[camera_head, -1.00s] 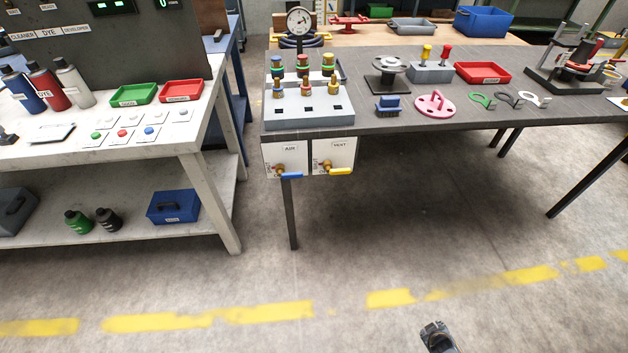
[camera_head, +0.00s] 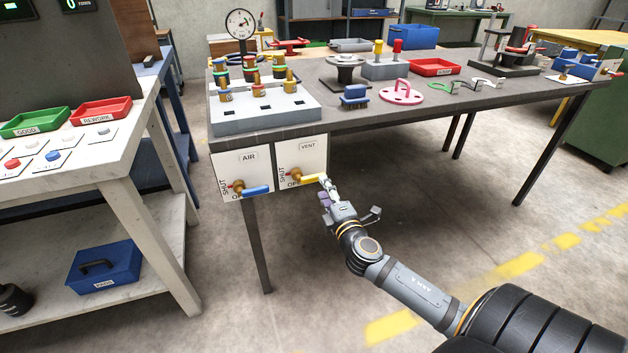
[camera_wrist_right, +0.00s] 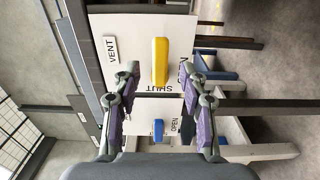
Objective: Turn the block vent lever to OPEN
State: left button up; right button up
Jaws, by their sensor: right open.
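The yellow vent lever (camera_head: 311,178) is on the white VENT panel (camera_head: 310,145) below the table's front edge. It points level to the right from its brass valve, with SHUT printed left of the valve and a partly covered OPEN label below. My right gripper (camera_head: 328,188) is at the lever's free end; whether it touches cannot be told. In the right wrist view the gripper (camera_wrist_right: 161,72) is open, with one finger on each side of the yellow lever (camera_wrist_right: 160,60). My left gripper is out of view.
The AIR panel (camera_head: 246,162) with its blue lever (camera_head: 256,190) sits directly left of the VENT panel. A grey block with several coloured fittings (camera_head: 262,112) stands above on the table. A white bench (camera_head: 135,170) is at the left. The floor below the table is clear.

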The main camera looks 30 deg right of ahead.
aim_at(317, 181)
jog(key=x, duration=0.6)
jog(key=shift+w, duration=0.25)
grip_shut()
